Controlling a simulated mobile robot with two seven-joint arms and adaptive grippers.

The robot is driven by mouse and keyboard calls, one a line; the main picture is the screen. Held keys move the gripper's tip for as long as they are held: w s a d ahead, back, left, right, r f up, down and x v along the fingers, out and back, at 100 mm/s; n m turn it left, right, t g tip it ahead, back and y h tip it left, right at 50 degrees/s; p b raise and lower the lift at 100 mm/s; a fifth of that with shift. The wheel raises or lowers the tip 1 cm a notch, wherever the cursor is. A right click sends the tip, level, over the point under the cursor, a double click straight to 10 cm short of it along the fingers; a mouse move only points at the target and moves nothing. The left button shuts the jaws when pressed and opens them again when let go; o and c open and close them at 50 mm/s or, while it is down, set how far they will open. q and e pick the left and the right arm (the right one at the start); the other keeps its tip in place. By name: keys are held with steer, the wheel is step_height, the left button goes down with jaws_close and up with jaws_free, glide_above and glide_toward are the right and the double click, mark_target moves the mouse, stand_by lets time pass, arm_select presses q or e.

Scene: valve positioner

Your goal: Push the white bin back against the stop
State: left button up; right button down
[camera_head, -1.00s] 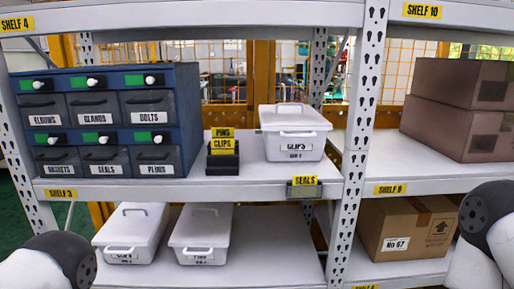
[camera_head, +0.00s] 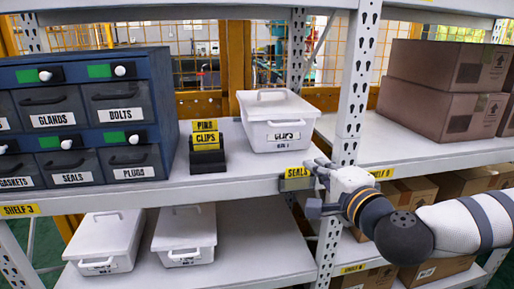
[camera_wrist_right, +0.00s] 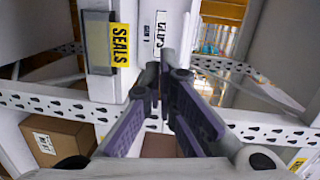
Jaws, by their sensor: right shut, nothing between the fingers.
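My right gripper (camera_head: 320,178) is shut and empty at the shelf's front edge, lower and to the right of the bin, in front of the post. In the right wrist view the gripper (camera_wrist_right: 158,78) points toward the labelled bin front (camera_wrist_right: 177,28); whether they touch cannot be told, though the head view shows them apart. My left gripper is out of view.
A grey holder with a yellow SEALS tag (camera_head: 296,184) hangs on the shelf edge beside my right gripper. A PINS/CLIPS stand (camera_head: 207,160) and blue drawer cabinet (camera_head: 160,72) are left of the bin. Two white bins sit below; a metal post (camera_head: 352,110) stands right.

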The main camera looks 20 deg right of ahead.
step_height(320, 180, up, 3)
steer(key=d+m+h, duration=0.1)
steer(key=d+m, duration=0.1)
steer(key=b, duration=0.4)
glide_toward(300, 123)
steer(key=shift+t+h, duration=0.3)
steer(key=shift+t, duration=0.1)
steer(key=x, duration=0.4)
steer(key=f+x, duration=0.1)
steer(key=x, duration=0.1)
steer(key=shift+a, duration=0.1)
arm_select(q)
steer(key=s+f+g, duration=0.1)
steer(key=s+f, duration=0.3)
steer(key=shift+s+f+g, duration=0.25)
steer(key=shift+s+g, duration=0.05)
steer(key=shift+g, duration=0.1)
arm_select(e)
steer(key=shift+w+r, duration=0.15)
steer(key=shift+w, duration=0.2)
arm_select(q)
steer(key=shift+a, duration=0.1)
arm_select(e)
steer(key=shift+x, duration=1)
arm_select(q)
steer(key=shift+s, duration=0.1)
arm_select(e)
steer(key=shift+s, duration=0.1)
